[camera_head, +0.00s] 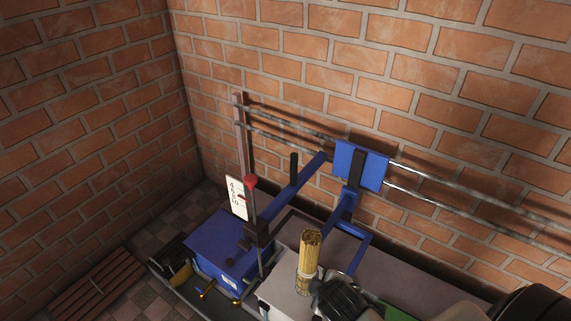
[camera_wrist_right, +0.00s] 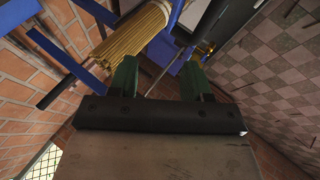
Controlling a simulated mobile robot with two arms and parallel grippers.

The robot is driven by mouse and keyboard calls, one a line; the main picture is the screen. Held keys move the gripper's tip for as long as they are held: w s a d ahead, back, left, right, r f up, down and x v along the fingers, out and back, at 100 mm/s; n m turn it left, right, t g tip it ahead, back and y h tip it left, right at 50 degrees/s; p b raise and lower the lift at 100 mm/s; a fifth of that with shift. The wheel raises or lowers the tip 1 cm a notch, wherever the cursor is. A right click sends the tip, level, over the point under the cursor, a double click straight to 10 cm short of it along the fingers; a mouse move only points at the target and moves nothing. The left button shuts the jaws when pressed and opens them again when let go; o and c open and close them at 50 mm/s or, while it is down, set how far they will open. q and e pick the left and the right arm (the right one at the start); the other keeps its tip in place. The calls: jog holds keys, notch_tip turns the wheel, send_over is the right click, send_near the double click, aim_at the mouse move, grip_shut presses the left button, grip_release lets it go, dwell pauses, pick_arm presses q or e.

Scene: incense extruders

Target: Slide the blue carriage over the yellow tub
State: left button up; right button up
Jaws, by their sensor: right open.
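The blue carriage (camera_head: 361,166) hangs on two metal rails along the brick wall. Its blue frame reaches out from the wall over the bench, with a black upright handle (camera_head: 293,168) on its left arm. No yellow tub shows clearly; a small dull-yellow shape (camera_head: 181,276) sits low beside the blue machine, and I cannot tell if it is the tub. My right gripper (camera_head: 340,297) is at the bottom, just right of a bundle of sticks. In the right wrist view its green fingers (camera_wrist_right: 160,78) are apart with nothing held between them. My left gripper is not in view.
The tan stick bundle (camera_head: 309,256) stands upright close to my right gripper. A blue box-shaped machine (camera_head: 221,247) with a red-knobbed lever (camera_head: 250,182) is to the left. A white label card (camera_head: 236,197) is behind it. A slatted wooden pallet (camera_head: 98,284) lies on the tiled floor.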

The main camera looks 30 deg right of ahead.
aim_at(295, 169)
jog(key=w+d+r+n+t, duration=0.1)
jog(key=w+r+n+t, duration=0.1)
jog(key=w+n, duration=0.2)
jog(key=w+d+r+n+t+h, duration=0.1)
jog(key=w+d+r+n+t, duration=0.1)
jog(key=w+n, duration=0.2)
jog(key=w+d+r+n+t+h, duration=0.1)
jog(key=w+d+r+n+t, duration=0.1)
jog(key=w+n, duration=0.3)
jog(key=shift+w+r+t+b, duration=0.4)
jog(key=shift+w+r+t, duration=0.05)
jog(key=shift+r+t, duration=0.1)
jog(key=w+r+n+t+y, duration=0.1)
jog(key=w+n, duration=0.3)
jog(key=w, duration=0.2)
jog(key=w+d+r+n+t+y+b, duration=0.1)
jog(key=w+n, duration=0.4)
jog(key=w+d+r+n+t+y, duration=0.1)
jog(key=w+n, duration=0.4)
jog(key=w, duration=0.1)
jog(key=shift+w+r+t+y+b, duration=0.3)
jog(key=shift+t+b, duration=0.05)
jog(key=shift+b, duration=0.05)
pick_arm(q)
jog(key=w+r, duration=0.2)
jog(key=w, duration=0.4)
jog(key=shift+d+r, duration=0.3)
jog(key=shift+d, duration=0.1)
pick_arm(e)
jog(key=shift+w, duration=0.5)
